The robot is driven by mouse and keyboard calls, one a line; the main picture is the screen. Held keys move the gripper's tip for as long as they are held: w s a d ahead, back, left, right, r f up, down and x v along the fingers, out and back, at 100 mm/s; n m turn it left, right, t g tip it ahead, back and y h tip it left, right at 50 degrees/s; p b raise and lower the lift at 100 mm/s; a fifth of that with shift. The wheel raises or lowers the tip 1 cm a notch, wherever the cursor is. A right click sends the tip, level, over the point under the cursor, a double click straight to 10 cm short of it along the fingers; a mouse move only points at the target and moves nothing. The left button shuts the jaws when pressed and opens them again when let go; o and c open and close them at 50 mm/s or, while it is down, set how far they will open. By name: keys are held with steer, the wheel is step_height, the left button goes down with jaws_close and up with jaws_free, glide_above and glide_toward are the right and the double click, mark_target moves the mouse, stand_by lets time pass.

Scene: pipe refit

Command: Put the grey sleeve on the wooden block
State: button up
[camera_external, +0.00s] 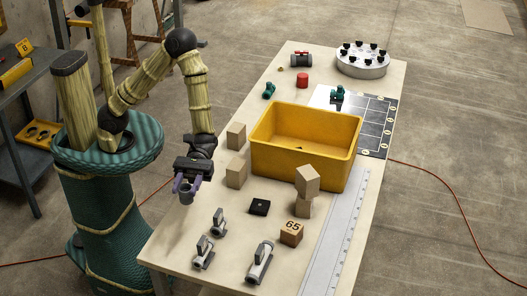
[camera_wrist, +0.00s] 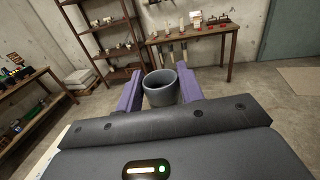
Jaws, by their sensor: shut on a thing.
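My gripper (camera_external: 186,186) is shut on the grey sleeve (camera_external: 187,198) and holds it in the air by the left edge of the table. In the wrist view the sleeve (camera_wrist: 160,89) is a short, dark grey open tube, upright between the two purple fingers. A wooden block marked 65 (camera_external: 291,234) sits on the table, right of and nearer the camera than my gripper. Plain wooden blocks also stand there: one (camera_external: 236,136) and another (camera_external: 236,173) right of my gripper, and a stacked pair (camera_external: 306,180) by the yellow bin.
The yellow bin (camera_external: 291,166) fills the table's middle. Grey valve-like fittings (camera_external: 260,262) and a black square piece (camera_external: 259,207) lie on the near half. A long metal ruler (camera_external: 334,235) runs along the right side. A round grey fixture (camera_external: 362,66) stands at the far end.

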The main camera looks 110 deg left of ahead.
steer(key=w+a+f+n+t+y+b, duration=0.1)
steer(key=w+a+n+t+y+b, duration=0.3)
steer(key=w, duration=1)
steer(key=n+t+y+b, duration=0.1)
steer(key=n+t+b, duration=0.15)
steer(key=t, duration=0.35)
glide_above(291, 225)
step_height(291, 225, down, 3)
steer(key=shift+d+n, duration=0.1)
steer(key=shift+n, duration=0.25)
steer(key=shift+f, duration=0.1)
step_height(291, 225, down, 6)
steer(key=shift+w+f, duration=0.1)
steer(key=shift+f+p, duration=0.3)
steer(key=shift+f, duration=1.5)
